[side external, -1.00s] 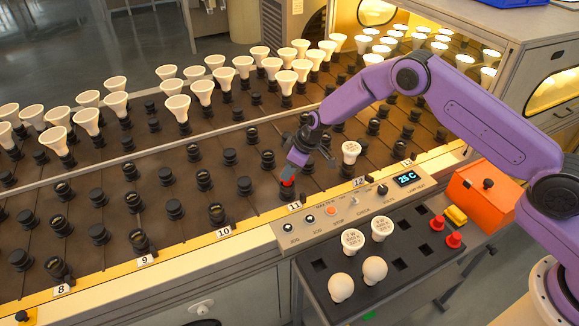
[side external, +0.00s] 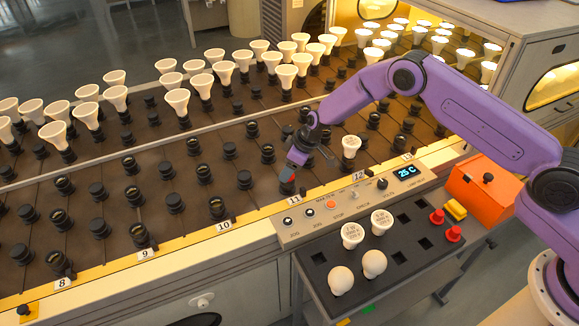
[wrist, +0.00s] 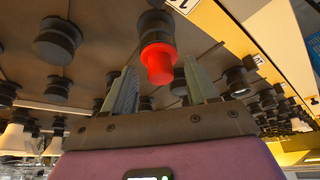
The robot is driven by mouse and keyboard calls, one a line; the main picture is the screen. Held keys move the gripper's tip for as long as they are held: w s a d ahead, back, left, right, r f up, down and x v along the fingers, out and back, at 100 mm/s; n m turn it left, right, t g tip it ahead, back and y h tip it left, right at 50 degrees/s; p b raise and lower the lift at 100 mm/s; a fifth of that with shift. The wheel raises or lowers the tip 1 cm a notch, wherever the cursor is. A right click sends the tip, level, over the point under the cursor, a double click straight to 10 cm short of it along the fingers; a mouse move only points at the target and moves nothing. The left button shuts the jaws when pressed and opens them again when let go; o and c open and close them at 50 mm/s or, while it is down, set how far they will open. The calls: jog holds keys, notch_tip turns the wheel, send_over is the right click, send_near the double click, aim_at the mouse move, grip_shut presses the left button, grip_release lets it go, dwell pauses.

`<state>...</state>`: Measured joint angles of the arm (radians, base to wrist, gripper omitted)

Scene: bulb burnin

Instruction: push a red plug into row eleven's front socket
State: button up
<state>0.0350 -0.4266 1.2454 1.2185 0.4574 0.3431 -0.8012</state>
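A red plug (wrist: 158,66) sits at the end of a black socket (wrist: 155,28) in the wrist view, in line with it. In the side view the plug (side external: 288,176) is at the front socket of row eleven, just behind the label 11 (side external: 295,200). How deep it is seated cannot be told. My gripper (side external: 296,160) is right over the plug. In the wrist view its two fingers are spread on either side of the plug, with visible gaps, and appear not to touch it.
A bulb (side external: 351,146) stands in a socket right of my gripper. The control panel (side external: 345,203) runs along the front. A black tray (side external: 400,262) holds several bulbs and two more red plugs (side external: 453,234). An orange box (side external: 480,187) stands at right. Sockets crowd the belt.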

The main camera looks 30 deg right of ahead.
jog(key=shift+r, duration=0.1)
jog(key=v, duration=1.7)
jog(key=shift+d+r, duration=0.1)
jog(key=s+r+n+g, duration=0.1)
jog(key=s+r, duration=0.3)
jog(key=s, duration=0.7)
jog(key=s+r+n+g, duration=0.1)
jog(key=s+r, duration=0.3)
jog(key=s, duration=0.7)
jog(key=s+d+r+h, duration=0.1)
jog(key=s+d, duration=0.5)
jog(key=s, duration=0.3)
jog(key=s+d+r+n+g+h, duration=0.1)
jog(key=s+d, duration=0.6)
jog(key=s, duration=0.3)
jog(key=shift+s+n+h, duration=0.3)
jog(key=shift+h, duration=0.1)
